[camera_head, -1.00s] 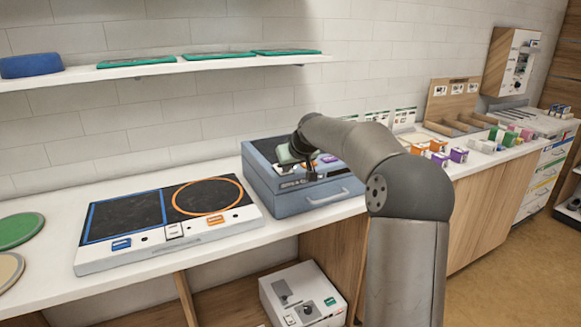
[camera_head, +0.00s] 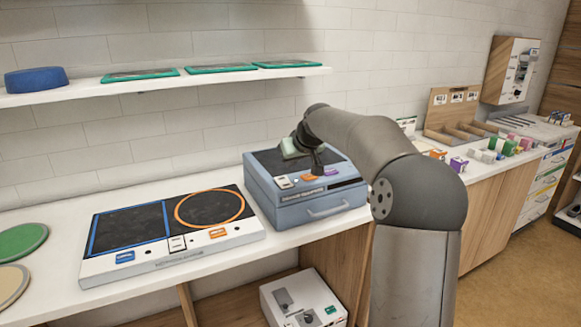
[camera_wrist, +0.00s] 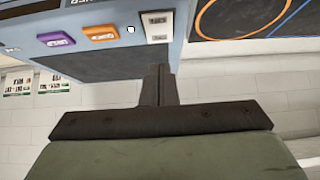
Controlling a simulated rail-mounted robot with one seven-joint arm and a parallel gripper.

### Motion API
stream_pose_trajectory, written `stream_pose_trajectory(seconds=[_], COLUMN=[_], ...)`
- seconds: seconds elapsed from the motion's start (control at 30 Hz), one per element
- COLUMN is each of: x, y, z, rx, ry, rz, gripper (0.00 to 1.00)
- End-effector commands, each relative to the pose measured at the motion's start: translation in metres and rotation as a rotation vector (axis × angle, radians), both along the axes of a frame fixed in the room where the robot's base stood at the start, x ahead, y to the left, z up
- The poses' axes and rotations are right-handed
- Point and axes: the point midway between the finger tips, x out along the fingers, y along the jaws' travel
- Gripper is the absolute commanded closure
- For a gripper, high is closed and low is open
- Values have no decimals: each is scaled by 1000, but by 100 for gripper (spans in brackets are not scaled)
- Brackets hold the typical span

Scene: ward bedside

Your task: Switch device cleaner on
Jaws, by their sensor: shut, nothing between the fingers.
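The device cleaner appears to be the blue box (camera_head: 292,213) on the counter, with a dark top, a front handle and a partly readable label. Its sloped panel bears a white switch (camera_head: 284,182), an orange button (camera_head: 308,178) and a purple button (camera_head: 330,172). In the wrist view the white switch (camera_wrist: 157,26), orange button (camera_wrist: 101,32) and purple button (camera_wrist: 55,39) show upside down. My gripper (camera_head: 318,168) is over the panel, shut and empty. In the wrist view its fingertips (camera_wrist: 157,72) lie below the switch in the picture. Contact and the switch's state cannot be told.
A flat two-zone panel (camera_head: 190,250) with blue and orange outlines lies left of the box. A shelf (camera_head: 60,97) with trays runs above. A white device (camera_head: 305,300) stands below the counter. Small boxes and a wooden organiser (camera_head: 452,118) are at the right.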

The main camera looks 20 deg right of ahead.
Motion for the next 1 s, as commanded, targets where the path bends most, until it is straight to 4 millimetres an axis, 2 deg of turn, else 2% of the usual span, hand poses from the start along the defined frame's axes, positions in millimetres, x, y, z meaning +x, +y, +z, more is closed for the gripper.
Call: stream_pose_trajectory(seconds=[0.03,0.2,0.4,1.0], x=[-12,-40,-59,-64], y=[-2,-4,-5,-5], z=[3,25,41,46], rx=[-4,-2,-1,1], ry=[-2,-1,0,1], rz=[-5,-3,-1,-1], gripper=[100,100,100,100])
